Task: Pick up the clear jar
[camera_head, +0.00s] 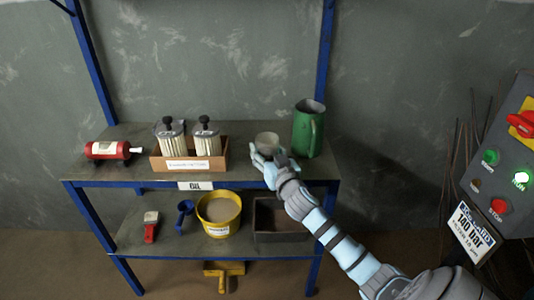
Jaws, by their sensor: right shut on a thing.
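The clear jar (266,140) is a small, pale, see-through vessel over the top shelf, between the wooden box and the green jug. My right gripper (264,157) reaches up from the lower right and is shut on the jar. Its fingers and wrist hide the jar's lower part. I cannot tell whether the jar's base touches the shelf. My left gripper is not in view.
A green jug (308,130) stands close right of the jar. The lower shelf holds a yellow bucket (219,229) and a dark tray (281,237). A control panel (508,160) is at right.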

